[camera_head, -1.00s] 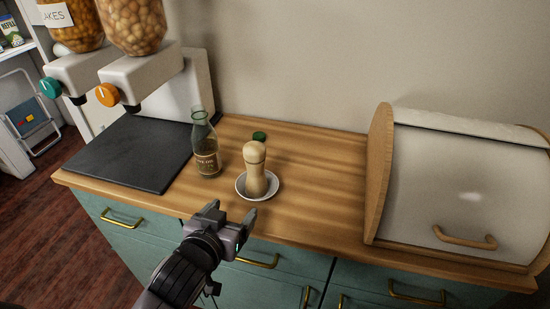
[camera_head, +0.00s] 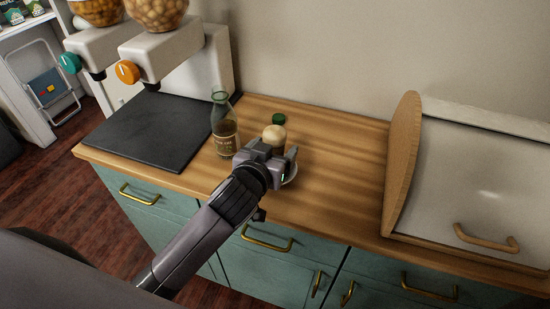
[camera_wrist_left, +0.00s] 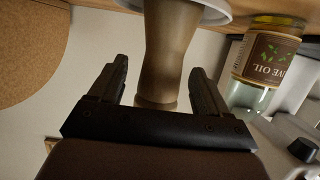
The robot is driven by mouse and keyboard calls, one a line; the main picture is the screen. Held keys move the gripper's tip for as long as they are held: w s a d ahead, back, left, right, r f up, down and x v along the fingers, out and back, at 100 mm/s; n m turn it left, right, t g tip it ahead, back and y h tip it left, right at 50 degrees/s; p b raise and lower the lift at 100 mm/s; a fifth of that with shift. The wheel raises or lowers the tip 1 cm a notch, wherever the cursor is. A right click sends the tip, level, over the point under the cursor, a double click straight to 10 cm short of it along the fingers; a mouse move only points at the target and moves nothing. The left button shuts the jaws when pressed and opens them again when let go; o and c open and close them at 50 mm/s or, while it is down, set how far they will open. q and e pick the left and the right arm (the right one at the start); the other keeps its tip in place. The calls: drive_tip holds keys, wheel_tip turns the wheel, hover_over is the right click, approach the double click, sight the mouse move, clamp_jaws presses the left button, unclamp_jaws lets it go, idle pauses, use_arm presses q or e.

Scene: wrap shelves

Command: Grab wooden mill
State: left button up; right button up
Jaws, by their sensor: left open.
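The wooden mill (camera_head: 274,134) stands upright on a small white saucer (camera_head: 291,176) on the wooden counter. In the head view my left gripper (camera_head: 269,152) hides most of its body, and its round pale top shows above the jaws. In the left wrist view the mill (camera_wrist_left: 168,55) stands between the two open fingers of my left gripper (camera_wrist_left: 160,85), with a gap visible on each side. That view is upside down, with the saucer (camera_wrist_left: 210,12) at the top. My right gripper is not in view.
A glass olive oil bottle (camera_head: 224,126) stands close left of the mill. A green-capped item (camera_head: 279,118) is just behind it. A dark slab (camera_head: 150,130) and dispensers (camera_head: 165,55) are at left, a bread box (camera_head: 470,190) at right. The counter between mill and bread box is clear.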

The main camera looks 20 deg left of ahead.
use_arm(q)
drive_tip(key=shift+w+f, duration=0.2)
drive_tip(key=shift+w, duration=0.3)
drive_tip(key=shift+c, duration=0.2)
drive_tip(key=c, duration=1)
drive_tip(key=shift+c, duration=1.2)
drive_tip(key=shift+r, duration=0.15)
